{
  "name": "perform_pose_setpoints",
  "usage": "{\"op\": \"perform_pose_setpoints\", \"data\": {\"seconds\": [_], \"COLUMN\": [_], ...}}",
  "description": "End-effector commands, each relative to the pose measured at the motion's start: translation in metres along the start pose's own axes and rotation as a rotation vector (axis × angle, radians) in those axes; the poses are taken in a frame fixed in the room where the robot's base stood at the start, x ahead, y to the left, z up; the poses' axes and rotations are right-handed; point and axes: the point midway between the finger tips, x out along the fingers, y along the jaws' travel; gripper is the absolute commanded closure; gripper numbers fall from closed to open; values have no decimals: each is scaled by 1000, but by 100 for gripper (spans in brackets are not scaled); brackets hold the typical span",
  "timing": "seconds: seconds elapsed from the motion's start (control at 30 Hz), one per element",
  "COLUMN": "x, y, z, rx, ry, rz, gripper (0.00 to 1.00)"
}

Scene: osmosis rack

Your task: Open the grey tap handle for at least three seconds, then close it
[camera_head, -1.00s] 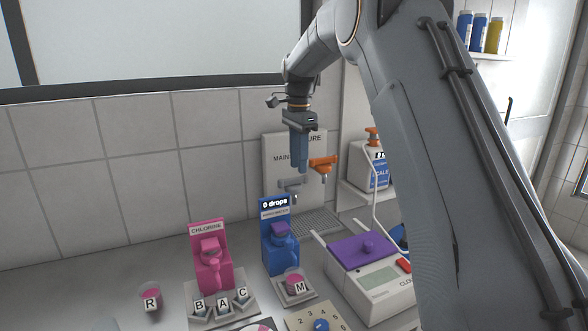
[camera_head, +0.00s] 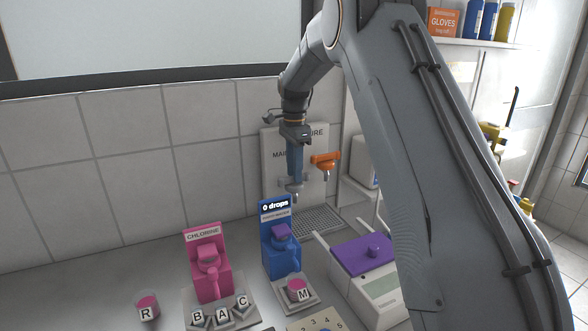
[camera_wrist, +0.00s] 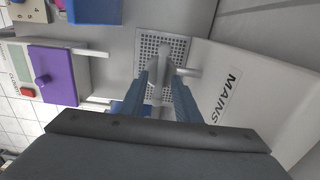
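The grey tap (camera_head: 285,182) is on the wall panel marked MAINS, to the left of an orange tap (camera_head: 326,160). My gripper (camera_head: 295,192) points down at the grey tap and partly covers it in the head view. In the wrist view, the two blue fingers of my gripper (camera_wrist: 162,85) are apart, with part of the grey tap (camera_wrist: 183,72) showing between and beyond their tips. I cannot tell whether the fingers touch the handle. No water stream is visible.
A perforated drain grate (camera_head: 318,222) lies below the taps. A blue dispenser (camera_head: 280,250) reading "0 drops" and a pink chlorine dispenser (camera_head: 207,265) stand in front at left. A device with a purple lid (camera_head: 362,252) is at right.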

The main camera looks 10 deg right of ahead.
Motion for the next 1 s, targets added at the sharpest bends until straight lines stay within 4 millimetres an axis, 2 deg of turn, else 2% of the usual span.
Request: {"op": "perform_pose_setpoints", "data": {"seconds": [0.37,0.53,0.57,1.0], "x": [7,7,7,7], "y": [0,0,0,0], "z": [2,2,3,3], "rx": [-3,-4,-4,-72], "ry": [0,0,0,0], "rz": [0,0,0,1], "gripper": [70,99,100,100]}}
